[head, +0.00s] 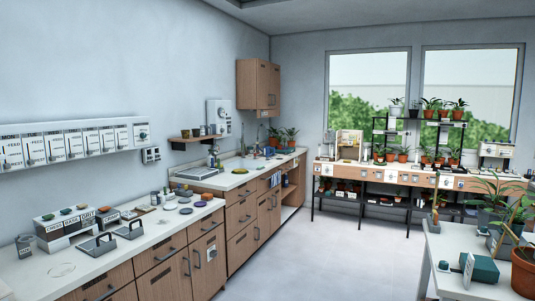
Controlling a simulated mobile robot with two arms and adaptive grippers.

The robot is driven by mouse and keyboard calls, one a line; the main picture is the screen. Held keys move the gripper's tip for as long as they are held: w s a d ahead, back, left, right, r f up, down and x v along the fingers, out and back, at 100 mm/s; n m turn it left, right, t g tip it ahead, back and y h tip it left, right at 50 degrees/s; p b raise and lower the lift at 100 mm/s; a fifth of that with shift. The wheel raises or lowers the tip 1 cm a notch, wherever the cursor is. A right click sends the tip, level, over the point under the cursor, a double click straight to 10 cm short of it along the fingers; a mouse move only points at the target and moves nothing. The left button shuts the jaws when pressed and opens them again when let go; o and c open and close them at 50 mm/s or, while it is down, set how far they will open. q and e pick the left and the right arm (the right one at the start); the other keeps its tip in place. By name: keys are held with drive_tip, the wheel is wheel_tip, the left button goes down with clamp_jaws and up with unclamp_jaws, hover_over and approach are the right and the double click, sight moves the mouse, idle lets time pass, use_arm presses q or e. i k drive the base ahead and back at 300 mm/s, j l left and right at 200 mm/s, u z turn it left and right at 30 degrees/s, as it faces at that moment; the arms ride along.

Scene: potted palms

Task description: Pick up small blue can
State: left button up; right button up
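A small blue item (269,152) stands on the far end of the left counter, near the corner. It is too small to tell whether it is the small blue can. No other thing in the head view shows clearly as a small blue can. Neither of my grippers is in view.
The left counter (40,272) runs along the wall with boxes, metal holders and round lids. A long plant bench (405,172) stands under the windows. A white table (445,250) with potted palms is at the right. The floor (330,255) between is clear.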

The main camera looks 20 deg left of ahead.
sight(266, 149)
drive_tip(key=i+u, duration=0.2)
drive_tip(key=i, duration=6.5)
